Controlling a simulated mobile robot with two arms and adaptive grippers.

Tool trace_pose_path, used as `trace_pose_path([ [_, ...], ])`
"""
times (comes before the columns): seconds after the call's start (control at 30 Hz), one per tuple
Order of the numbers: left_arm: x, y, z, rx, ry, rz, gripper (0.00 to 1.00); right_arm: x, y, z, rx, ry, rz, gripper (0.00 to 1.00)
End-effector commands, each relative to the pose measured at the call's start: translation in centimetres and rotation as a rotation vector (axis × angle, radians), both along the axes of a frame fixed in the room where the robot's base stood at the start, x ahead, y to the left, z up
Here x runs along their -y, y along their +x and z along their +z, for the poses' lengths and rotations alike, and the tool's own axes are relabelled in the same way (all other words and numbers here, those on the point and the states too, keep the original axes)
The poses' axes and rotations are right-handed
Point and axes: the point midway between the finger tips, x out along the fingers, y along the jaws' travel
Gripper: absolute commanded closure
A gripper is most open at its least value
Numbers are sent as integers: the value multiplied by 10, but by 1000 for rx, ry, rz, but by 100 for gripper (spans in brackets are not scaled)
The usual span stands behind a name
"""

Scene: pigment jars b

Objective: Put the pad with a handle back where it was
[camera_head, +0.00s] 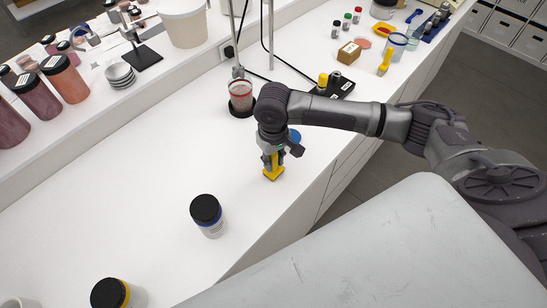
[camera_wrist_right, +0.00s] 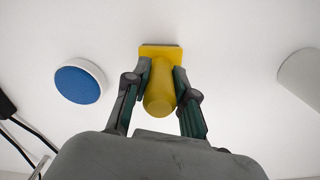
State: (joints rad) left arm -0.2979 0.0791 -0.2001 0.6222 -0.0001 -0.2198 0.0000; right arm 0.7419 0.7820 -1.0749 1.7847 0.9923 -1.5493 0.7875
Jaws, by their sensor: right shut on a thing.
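The yellow pad with a handle (camera_head: 273,174) is in my right gripper (camera_head: 271,158), over the white counter right of the middle. In the right wrist view the gripper's two fingers (camera_wrist_right: 160,88) are shut on either side of the yellow handle (camera_wrist_right: 159,98). The pad's flat yellow base (camera_wrist_right: 160,52) points away from the wrist. The base is at or very close to the counter top; I cannot tell whether it touches. My left gripper is not in view.
A blue-topped round thing (camera_head: 295,136) stands just beside the gripper, also in the wrist view (camera_wrist_right: 80,81). A black-lidded jar (camera_head: 207,214) stands nearer, another (camera_head: 110,293) at the bottom left. The counter's left middle (camera_head: 120,175) is clear.

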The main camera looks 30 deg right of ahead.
Motion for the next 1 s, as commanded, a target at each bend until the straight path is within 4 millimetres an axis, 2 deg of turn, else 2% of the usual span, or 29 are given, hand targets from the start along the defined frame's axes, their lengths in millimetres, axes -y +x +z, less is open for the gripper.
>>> trace_pose_path([
  [0.2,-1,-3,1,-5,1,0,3,0,0,-3,0,0,0,100],
  [0.23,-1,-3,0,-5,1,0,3,0,0,-2,0,0,0,70],
  [0.37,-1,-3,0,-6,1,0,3,0,0,-2,0,0,0,50],
  [0.63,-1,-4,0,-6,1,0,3,0,0,-2,1,0,0,50],
  [0.77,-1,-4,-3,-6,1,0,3,0,1,5,3,1,-1,50],
  [0.87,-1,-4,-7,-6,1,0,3,0,1,20,5,2,1,50],
  [1.0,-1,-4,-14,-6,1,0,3,-1,1,49,7,2,2,50],
])
